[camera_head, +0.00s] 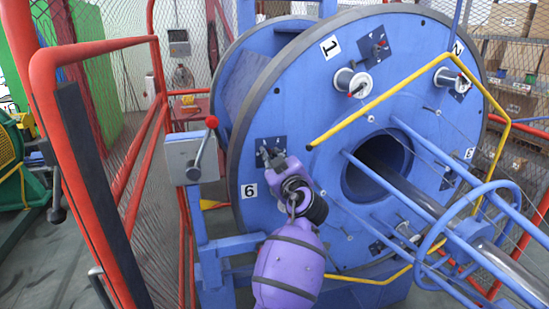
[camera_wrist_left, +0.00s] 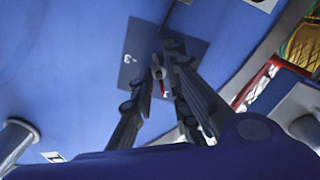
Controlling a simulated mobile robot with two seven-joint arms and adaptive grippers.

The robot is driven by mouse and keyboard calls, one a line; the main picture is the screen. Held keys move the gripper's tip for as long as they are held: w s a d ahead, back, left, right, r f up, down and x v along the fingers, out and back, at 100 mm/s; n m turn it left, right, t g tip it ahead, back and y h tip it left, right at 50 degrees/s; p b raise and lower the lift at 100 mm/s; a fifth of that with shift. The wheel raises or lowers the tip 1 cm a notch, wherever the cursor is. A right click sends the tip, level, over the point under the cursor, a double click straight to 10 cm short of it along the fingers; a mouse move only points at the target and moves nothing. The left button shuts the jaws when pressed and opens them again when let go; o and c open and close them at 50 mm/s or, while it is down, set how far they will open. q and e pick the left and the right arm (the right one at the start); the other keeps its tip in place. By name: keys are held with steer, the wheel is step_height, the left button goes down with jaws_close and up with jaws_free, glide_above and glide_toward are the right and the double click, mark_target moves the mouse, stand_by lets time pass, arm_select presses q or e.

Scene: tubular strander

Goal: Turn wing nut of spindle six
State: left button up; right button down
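The big blue disc (camera_head: 300,120) carries numbered spindles on dark plates. My purple left arm reaches up to that plate. My left gripper (camera_head: 267,155) is at the plate and hides much of spindle six in the head view. In the left wrist view, the left gripper's (camera_wrist_left: 159,68) two black fingers stand apart, one on each side of a small grey fitting with a red lever (camera_wrist_left: 163,91) in front of the dark plate (camera_wrist_left: 134,62). I cannot tell whether they touch it. The right gripper is out of view.
A grey box with a red-knobbed lever (camera_head: 211,122) stands left of the disc, close to my arm. A red guard frame (camera_head: 95,47) is at the left. A yellow bar (camera_head: 395,88) and blue tubes (camera_head: 400,185) stick out before the disc.

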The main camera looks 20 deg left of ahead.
arm_select(q)
jaws_close()
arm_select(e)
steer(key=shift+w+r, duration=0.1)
